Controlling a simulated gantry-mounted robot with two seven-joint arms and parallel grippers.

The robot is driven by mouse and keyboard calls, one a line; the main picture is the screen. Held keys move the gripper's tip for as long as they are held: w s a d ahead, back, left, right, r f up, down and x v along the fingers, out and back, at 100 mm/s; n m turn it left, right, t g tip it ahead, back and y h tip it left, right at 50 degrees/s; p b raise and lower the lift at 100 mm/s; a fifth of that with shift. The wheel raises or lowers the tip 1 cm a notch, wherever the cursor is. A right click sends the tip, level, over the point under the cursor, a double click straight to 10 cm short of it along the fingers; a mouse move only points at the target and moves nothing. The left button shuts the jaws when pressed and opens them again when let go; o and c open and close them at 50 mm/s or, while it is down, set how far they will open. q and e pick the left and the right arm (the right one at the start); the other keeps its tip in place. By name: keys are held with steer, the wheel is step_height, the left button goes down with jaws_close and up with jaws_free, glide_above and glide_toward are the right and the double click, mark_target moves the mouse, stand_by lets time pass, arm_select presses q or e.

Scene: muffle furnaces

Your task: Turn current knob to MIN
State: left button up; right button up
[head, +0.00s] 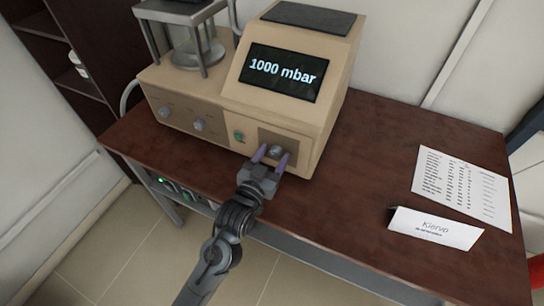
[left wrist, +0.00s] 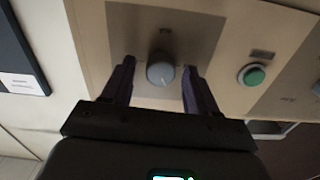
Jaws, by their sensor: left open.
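A beige device (head: 230,105) stands on the table. A grey round knob (head: 277,151) sits on a darker panel at the lower right of its front. In the left wrist view this knob (left wrist: 161,71) has a pale pointer mark near its lower edge. Two more knobs, a left one (head: 165,111) and a middle one (head: 199,125), are farther left. Their labels are too small to read, so I cannot tell which is the current knob. My left gripper (head: 271,154) is open, its purple fingers on either side of the grey knob, with visible gaps in the left wrist view (left wrist: 159,68).
A display (head: 283,72) reads "1000 mbar". A green button (head: 239,136) is left of the grey knob. A printed sheet (head: 462,188) and a folded name card (head: 433,228) lie on the dark wooden table (head: 370,150) at right. The tabletop between is clear.

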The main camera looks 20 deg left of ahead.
arm_select(q)
steer(key=c, duration=1)
steer(key=shift+r+n+p, duration=0.15)
steer(key=shift+n+p, duration=0.75)
steer(key=shift+p, duration=0.35)
steer(key=shift+c, duration=0.2)
steer(key=n+p, duration=0.3)
steer(key=shift+n+p, duration=0.3)
steer(key=n+p, duration=0.4)
steer(key=shift+a+n, duration=0.1)
steer(key=shift+n, duration=0.3)
steer(key=shift+f+n+p, duration=0.2)
steer(key=shift+n+p, duration=0.25)
steer(key=shift+n, duration=0.35)
steer(key=o, duration=1)
steer(key=shift+o, duration=0.2)
